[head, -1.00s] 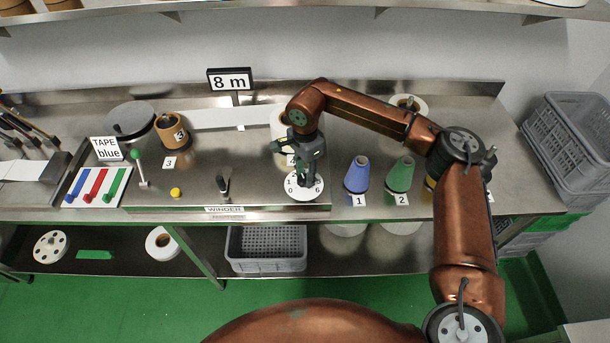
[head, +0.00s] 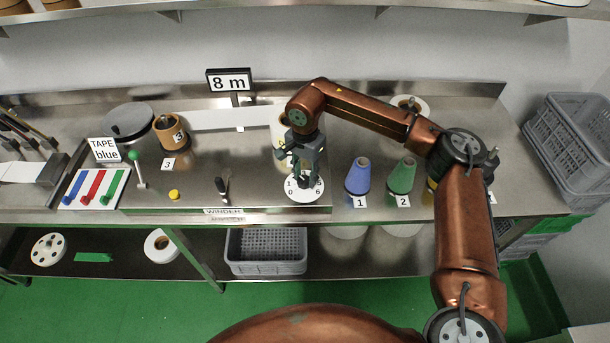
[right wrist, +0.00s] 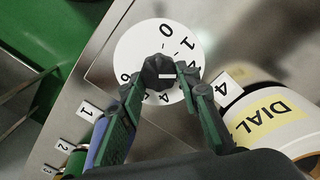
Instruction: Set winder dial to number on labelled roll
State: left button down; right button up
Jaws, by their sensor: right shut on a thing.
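The white dial (head: 304,194) lies flat at the right end of the winder's front. In the right wrist view its dark knob (right wrist: 154,68) has a white mark pointing right; I cannot tell exactly which number it meets. My right gripper (head: 304,173) points down over the dial, and its fingers (right wrist: 160,82) are shut on the knob. The labelled roll (right wrist: 268,128) is white with a yellow DIAL label, beside a card reading 4 (right wrist: 228,90). Any number on its label is out of sight. In the head view the roll (head: 277,125) is partly behind my gripper. My left gripper is not in view.
Blue (head: 358,174) and green (head: 401,175) cones stand right of the dial. A lever with a dark grip (head: 221,186), a yellow button (head: 174,194) and a green-knobbed lever (head: 137,165) are to the left. A sign reads 8 m (head: 230,82).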

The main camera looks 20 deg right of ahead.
aim_at(305, 179)
jog(key=shift+r, duration=0.1)
jog(key=o, duration=1.2)
jog(key=shift+c, duration=0.2)
notch_tip(305, 179, up, 12)
